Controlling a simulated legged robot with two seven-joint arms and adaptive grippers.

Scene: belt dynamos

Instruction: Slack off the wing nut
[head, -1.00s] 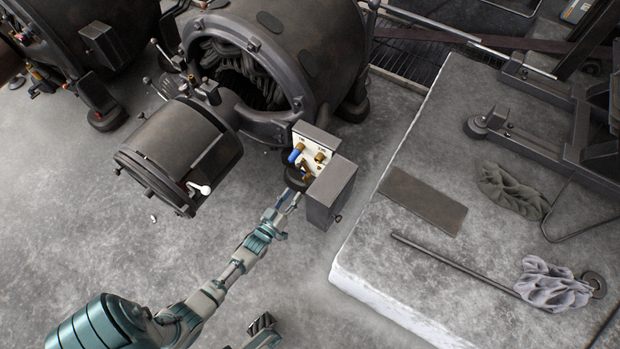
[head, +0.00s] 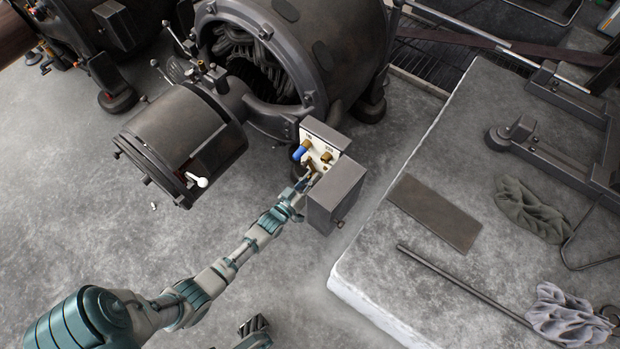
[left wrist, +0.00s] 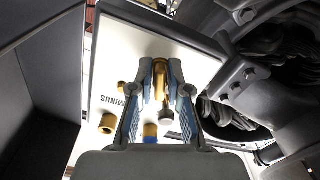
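The wing nut (left wrist: 161,76) is a brass piece on a white terminal board (left wrist: 196,62), seen in the left wrist view between the fingertips of my left gripper (left wrist: 161,88). The fingers are apart on either side of it; I cannot tell whether both press on it. In the head view my left gripper (head: 309,178) reaches the lower part of the board (head: 318,146), and the nut is mostly hidden there. My right gripper (head: 256,326) shows only partly at the bottom edge, away from the board, its opening unclear.
A grey box (head: 335,193) stands close to the right of my left gripper. A blue-capped terminal (head: 300,150) and a brass terminal (head: 326,157) sit on the board. The large dynamo (head: 335,60) is behind. A raised slab (head: 375,255) is at right; the floor at left is mostly clear.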

